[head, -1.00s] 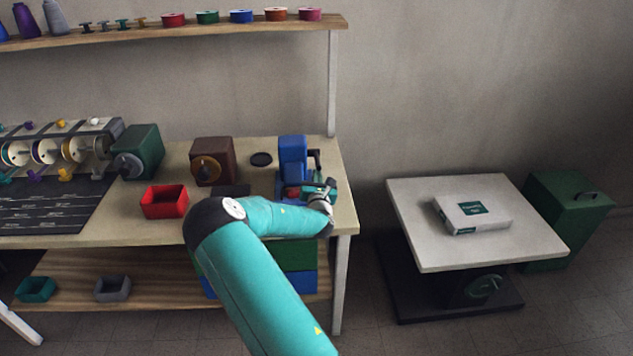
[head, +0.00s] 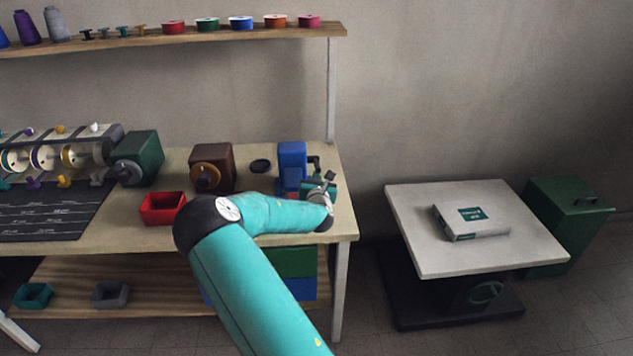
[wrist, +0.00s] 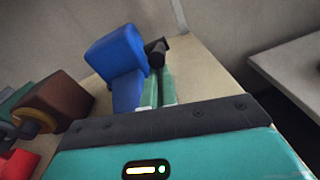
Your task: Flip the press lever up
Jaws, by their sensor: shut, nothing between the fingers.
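The blue press (head: 291,162) stands near the right end of the workbench. Its dark lever (head: 315,161) shows at the press's right side. In the wrist view the press (wrist: 117,52) is at upper left and the lever's dark end (wrist: 155,50) is just beyond the fingertips. My gripper (head: 327,177) is shut and empty, just right of the press and close to the lever. In the wrist view my gripper's fingers (wrist: 158,80) lie together, pointing up at the lever's end. I cannot tell whether they touch it.
A low white table (head: 410,205) with a box (head: 470,222) stands at right. The bench's right end is mostly clear.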

